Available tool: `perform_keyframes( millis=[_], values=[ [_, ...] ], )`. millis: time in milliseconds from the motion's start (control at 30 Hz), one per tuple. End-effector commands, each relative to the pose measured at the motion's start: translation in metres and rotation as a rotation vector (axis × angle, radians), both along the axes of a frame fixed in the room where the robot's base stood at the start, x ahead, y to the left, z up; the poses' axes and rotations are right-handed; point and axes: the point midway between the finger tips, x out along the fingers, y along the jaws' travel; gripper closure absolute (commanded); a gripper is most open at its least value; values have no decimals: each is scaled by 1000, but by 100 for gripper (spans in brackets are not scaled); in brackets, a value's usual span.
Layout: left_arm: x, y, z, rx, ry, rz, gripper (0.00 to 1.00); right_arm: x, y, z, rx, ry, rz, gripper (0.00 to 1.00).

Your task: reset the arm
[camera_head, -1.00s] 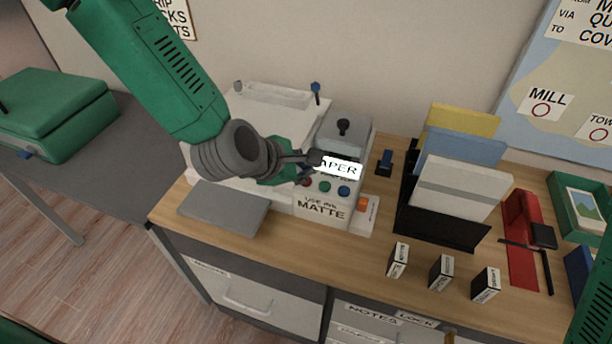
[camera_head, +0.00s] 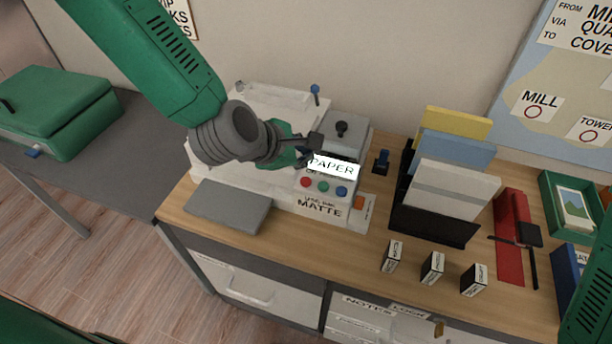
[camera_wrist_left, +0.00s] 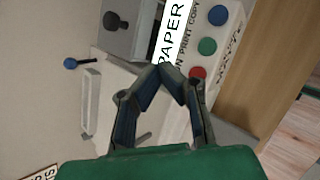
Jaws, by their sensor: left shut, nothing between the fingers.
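My left arm comes in from the upper left in the head view, and its gripper (camera_head: 306,150) is beside the lit PAPER display of the white machine (camera_head: 278,195). In the left wrist view the fingertips of this gripper (camera_wrist_left: 172,70) meet, with nothing between them. They are in front of the machine, near the PAPER display (camera_wrist_left: 172,35) and its red button (camera_wrist_left: 198,73). Whether they touch the machine I cannot tell. Part of my right arm shows at the right edge of the head view; its gripper is out of view.
A file rack (camera_head: 432,222) with yellow, blue and white folders stands right of the machine. Several small labelled boxes (camera_head: 432,268) stand near the desk's front edge. A green case (camera_head: 55,105) is on the grey table.

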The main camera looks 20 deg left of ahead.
Motion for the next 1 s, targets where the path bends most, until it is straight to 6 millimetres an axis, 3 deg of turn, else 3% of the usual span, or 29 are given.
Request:
perform_keyframes(
  millis=[533, 633, 767, 900, 1000],
  values=[
    [0, 0, 0, 0, 0, 0, 100, 0, 0, 0, 0, 0, 0, 69],
    [-4, 2, -8, 25, 4, -21, 100, 0, 0, -2, 0, 0, 0, 69],
    [-31, 11, -51, 172, 24, -162, 100, 0, 0, -9, 0, 0, 0, 69],
    [-90, 35, -125, 451, 62, -495, 100, 0, 0, -23, 0, 0, 0, 69],
    [-137, 56, -170, 632, 86, -778, 100, 0, 0, -32, 0, 0, 0, 69]
  ],
)
